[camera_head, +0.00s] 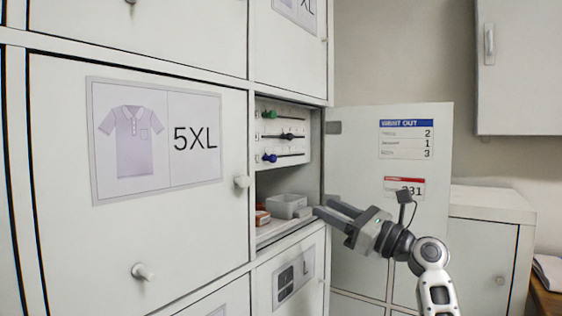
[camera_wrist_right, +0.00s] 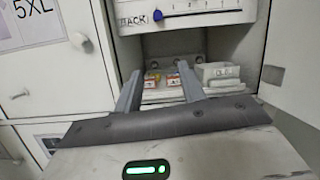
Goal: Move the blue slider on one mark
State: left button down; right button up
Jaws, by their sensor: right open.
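The blue slider (camera_head: 270,158) is the lowest of three slider knobs on a white panel inside the open locker compartment, near the left end of its slot. It also shows in the right wrist view (camera_wrist_right: 158,15), at the panel's lower edge. A green knob (camera_head: 270,114) and a black knob (camera_head: 288,136) sit on the slots above it. My right gripper (camera_head: 331,211) is open and empty, at the right front of the compartment, below and to the right of the blue slider, apart from it. My left gripper is not in view.
The compartment door (camera_head: 350,160) stands open on the right, with papers on it. A closed 5XL door (camera_head: 60,170) with a round knob (camera_head: 242,182) adjoins on the left.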

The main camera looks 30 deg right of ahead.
aim_at(275, 160)
jog(key=shift+m+t+y, duration=0.3)
jog(key=shift+m+t, duration=0.1)
jog(key=shift+m, duration=0.2)
jog(key=r+p+x, duration=0.1)
jog(key=x, duration=0.4)
jog(key=r+p+x, duration=0.1)
jog(key=x, duration=0.4)
jog(key=s+d+r+p+x, duration=0.1)
jog(key=x, duration=0.4)
jog(key=shift+a+p, duration=0.1)
jog(key=shift+p, duration=0.3)
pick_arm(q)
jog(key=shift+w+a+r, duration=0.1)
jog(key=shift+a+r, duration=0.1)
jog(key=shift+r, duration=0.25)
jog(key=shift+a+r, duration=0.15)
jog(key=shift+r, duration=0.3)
pick_arm(e)
jog(key=shift+w+a+r, duration=0.1)
jog(key=shift+w+a, duration=0.05)
jog(key=shift+w, duration=0.15)
grip_shut()
